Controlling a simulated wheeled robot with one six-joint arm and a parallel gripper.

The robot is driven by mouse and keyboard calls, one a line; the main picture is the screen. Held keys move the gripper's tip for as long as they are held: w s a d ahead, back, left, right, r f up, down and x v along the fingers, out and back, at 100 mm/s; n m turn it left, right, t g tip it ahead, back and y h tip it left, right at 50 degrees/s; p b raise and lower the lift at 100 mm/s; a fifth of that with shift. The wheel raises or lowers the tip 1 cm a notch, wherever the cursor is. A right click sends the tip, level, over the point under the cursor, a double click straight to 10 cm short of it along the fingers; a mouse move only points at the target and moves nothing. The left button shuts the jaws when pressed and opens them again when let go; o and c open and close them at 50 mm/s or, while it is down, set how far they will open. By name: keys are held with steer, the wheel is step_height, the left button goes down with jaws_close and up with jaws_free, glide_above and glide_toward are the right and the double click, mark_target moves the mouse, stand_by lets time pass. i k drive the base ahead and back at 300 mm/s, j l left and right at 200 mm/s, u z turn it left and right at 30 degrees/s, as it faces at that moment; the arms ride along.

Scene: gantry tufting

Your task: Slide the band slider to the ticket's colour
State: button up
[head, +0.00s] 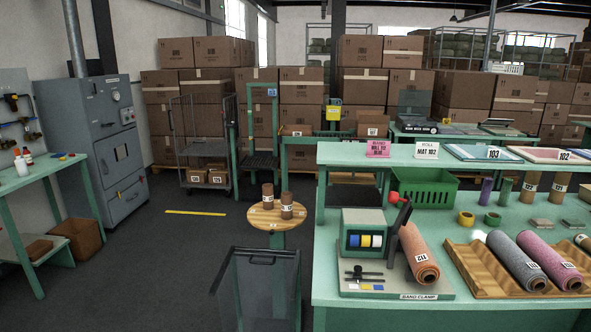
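The band clamp (362,236) stands at the near left end of the green workbench. Its green housing has a window with blue, yellow and white bands. Below the window is a black slider (364,273) with a bar across it, above small white, yellow and blue marks (365,287). I cannot tell which mark it lines up with. A pink ticket (377,149) stands on the raised shelf behind; its small print appears to end in BLUE. A dark lever (400,217) stands beside the housing, close to an orange roll (418,255) marked 112. My gripper is not in view.
A wooden rack (465,268) with grey and pink rolls lies right of the clamp. A green basket (422,186) is behind it. A round wooden stand (270,224) with two brown rolls is to the left. Open floor lies further left.

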mark_target(357, 268)
steer(key=i+u, duration=0.1)
steer(key=i+l+z, duration=0.1)
steer(key=i+l, duration=0.2)
steer(key=i, duration=0.2)
steer(key=i+l+z, duration=0.1)
steer(key=i+l, duration=0.2)
steer(key=i, duration=0.2)
